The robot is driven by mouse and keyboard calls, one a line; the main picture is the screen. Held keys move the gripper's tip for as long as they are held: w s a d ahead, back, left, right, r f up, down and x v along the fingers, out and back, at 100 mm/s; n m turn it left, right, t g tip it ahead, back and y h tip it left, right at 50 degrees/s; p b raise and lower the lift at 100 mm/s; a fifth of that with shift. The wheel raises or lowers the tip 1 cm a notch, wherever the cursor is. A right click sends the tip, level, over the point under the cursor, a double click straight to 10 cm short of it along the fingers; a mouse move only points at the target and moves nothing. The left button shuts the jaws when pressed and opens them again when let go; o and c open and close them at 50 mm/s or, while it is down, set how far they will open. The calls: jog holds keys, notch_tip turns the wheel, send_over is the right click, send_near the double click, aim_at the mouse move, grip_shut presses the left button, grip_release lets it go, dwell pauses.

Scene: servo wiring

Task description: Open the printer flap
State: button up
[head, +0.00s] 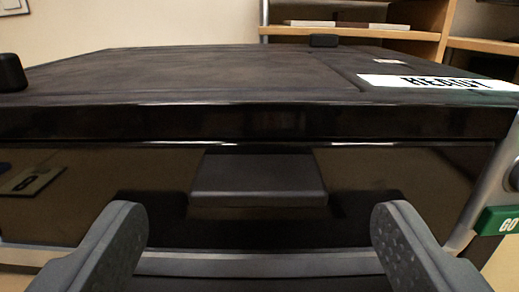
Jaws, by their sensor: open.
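The printer (180,75) is a wide dark box that fills most of the head view, with a flat top and a glossy black front edge. Below that edge is a glossy dark front panel (100,195), which looks like the flap. A dark grey block-shaped handle (258,180) sticks out at the panel's upper middle. My gripper (258,225) is open and empty, with one grey finger low on each side of the handle. The fingers look apart from the handle; how far in front of it they are I cannot tell.
A white label reading "READY" (440,82) lies on the printer's top right. A green "GO" tag (498,220) and a grey post (490,185) stand at the right edge. A black knob-like object (11,72) sits at the top left. Wooden shelves (350,32) stand behind.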

aim_at(257, 198)
jog(key=shift+w+f, duration=0.2)
jog(key=shift+w, duration=0.75)
jog(key=shift+w+r, duration=0.15)
jog(key=shift+w, duration=0.45)
